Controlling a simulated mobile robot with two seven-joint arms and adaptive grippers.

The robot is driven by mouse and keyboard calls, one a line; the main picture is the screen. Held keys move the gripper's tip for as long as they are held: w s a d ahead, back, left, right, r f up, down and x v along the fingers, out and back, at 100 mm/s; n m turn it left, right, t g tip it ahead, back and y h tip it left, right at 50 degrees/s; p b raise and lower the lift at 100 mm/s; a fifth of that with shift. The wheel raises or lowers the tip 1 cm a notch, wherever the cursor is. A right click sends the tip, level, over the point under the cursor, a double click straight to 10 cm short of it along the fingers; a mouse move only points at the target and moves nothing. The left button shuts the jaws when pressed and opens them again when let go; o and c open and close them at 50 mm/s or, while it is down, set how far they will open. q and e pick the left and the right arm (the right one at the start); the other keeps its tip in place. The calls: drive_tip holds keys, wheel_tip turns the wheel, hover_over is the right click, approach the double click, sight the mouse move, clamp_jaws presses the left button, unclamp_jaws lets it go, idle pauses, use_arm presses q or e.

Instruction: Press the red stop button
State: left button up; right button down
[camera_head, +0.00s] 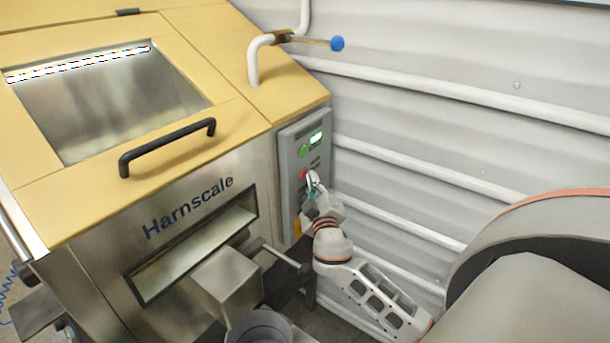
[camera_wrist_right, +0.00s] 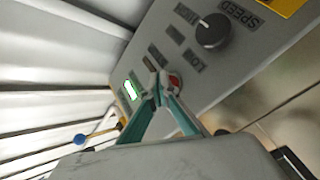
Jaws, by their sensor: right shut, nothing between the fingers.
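The red stop button (camera_head: 303,174) is on the grey control panel (camera_head: 287,148) on the right side of the hopper. In the right wrist view the red button (camera_wrist_right: 175,80) shows just beside the fingertips, partly covered by one of them. My right gripper (camera_head: 312,181) is shut and empty, its tips close in front of the panel at the button. In the wrist view the teal fingers of this gripper (camera_wrist_right: 159,84) meet at the tips. I cannot tell whether they touch the button. My left gripper is not in view.
A green button (camera_head: 304,151) and a lit green display (camera_head: 316,137) sit above the red button. A speed knob (camera_wrist_right: 212,31) is on the same panel. The hopper's metal outlet box (camera_head: 228,284) stands left of my right arm. A ribbed wall (camera_head: 450,130) runs behind.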

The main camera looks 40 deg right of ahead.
drive_tip(key=shift+w+a, duration=0.1)
drive_tip(key=shift+w, duration=0.3)
idle(0.5)
drive_tip(key=shift+s, duration=0.2)
drive_tip(key=shift+s+d, duration=0.2)
drive_tip(key=shift+s, duration=0.4)
drive_tip(key=s, duration=0.2)
drive_tip(key=s+d, duration=0.1)
drive_tip(key=s, duration=0.1)
drive_tip(key=shift+s+d, duration=0.2)
drive_tip(key=shift+s, duration=0.2)
idle(1.0)
